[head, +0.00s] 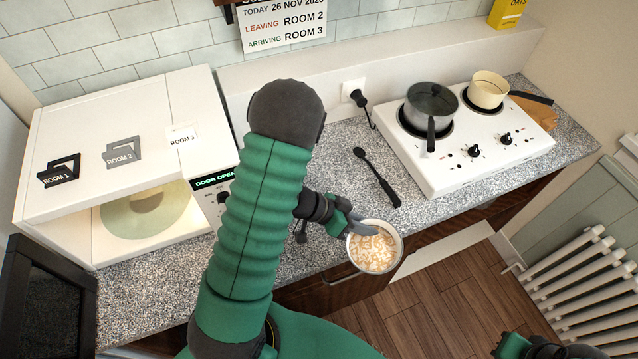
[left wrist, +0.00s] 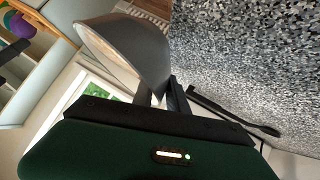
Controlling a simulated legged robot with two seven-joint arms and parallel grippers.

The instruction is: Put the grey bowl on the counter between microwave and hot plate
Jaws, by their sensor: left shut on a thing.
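The grey bowl (head: 389,264) holds pale orange-and-white contents and appears by the counter's front edge, right of my arm. My left gripper (head: 354,226) is shut on its rim; the bowl's grey side also shows in the left wrist view (left wrist: 140,45). The speckled counter (head: 335,185) runs between the white microwave (head: 125,100) on the left and the white hot plate (head: 470,150) on the right. The microwave door is open and a round plate shows inside. A part of my right arm shows at the lower right; its fingers are not clear.
A black spoon-like utensil (head: 377,178) lies on the counter between the appliances. A grey pot (head: 431,106) and a cream pot (head: 488,90) stand on the hot plate. A plug (head: 355,95) and cord are at the back wall. A white radiator (head: 585,280) stands at the right.

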